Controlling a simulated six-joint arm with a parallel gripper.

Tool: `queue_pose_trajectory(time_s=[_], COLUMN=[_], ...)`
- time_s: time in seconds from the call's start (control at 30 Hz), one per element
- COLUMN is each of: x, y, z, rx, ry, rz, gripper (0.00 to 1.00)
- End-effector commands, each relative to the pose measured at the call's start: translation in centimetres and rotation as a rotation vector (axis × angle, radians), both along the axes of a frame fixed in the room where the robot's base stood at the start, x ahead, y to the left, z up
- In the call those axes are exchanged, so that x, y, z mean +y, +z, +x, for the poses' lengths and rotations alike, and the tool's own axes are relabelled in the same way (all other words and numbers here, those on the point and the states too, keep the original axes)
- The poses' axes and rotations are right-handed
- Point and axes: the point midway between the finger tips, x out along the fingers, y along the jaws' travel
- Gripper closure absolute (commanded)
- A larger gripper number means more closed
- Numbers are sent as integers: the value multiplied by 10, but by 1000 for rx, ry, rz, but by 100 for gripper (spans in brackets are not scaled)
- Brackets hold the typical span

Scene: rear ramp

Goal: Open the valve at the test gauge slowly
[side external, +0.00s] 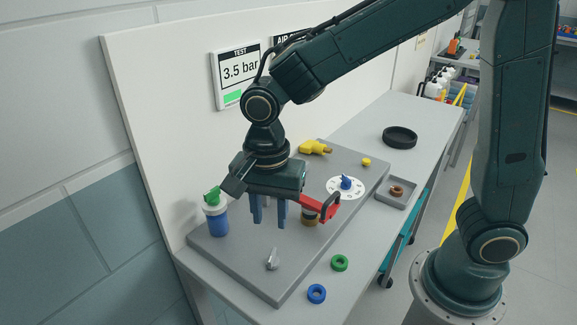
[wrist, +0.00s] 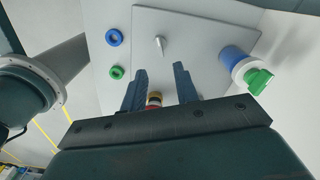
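The test gauge (side external: 240,72) is a wall display reading 3.5 bar above a green bar. On the grey board (side external: 225,250) stands a brass fitting with a red handle (side external: 319,207), partly hidden by my gripper. A blue knob on a white dial (side external: 346,186) sits behind it. A small grey lever (side external: 272,260) stands near the front; it also shows in the wrist view (wrist: 159,44). Which one is the valve I cannot tell. My gripper (side external: 270,225) is open, its two blue fingers apart above the board, with nothing seen held; the fingers also show in the wrist view (wrist: 160,68).
A blue bottle with a green top (side external: 216,214) stands at the board's left. A green ring (side external: 340,263) and a blue ring (side external: 316,293) lie by the front edge. A yellow tool (side external: 315,147), a black ring (side external: 399,137) and a small tray (side external: 397,203) are farther back.

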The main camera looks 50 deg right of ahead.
Motion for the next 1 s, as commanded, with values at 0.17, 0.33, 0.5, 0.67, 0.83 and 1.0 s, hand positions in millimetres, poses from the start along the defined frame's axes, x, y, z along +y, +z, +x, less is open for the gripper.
queue_pose_trajectory(time_s=[0.17, 0.33, 0.5, 0.67, 0.83, 1.0], x=[-1, -1, -1, 0, 0, 0], y=[-29, -55, -77, -91, -98, -100], z=[-1, -1, -1, -1, 0, 0], rx=[6, 6, 3, 2, 1, 1], ry=[0, 1, 1, 1, 1, 1], rz=[-4, -4, -2, -2, -2, -1], gripper=[70, 70, 70, 70, 70, 70])
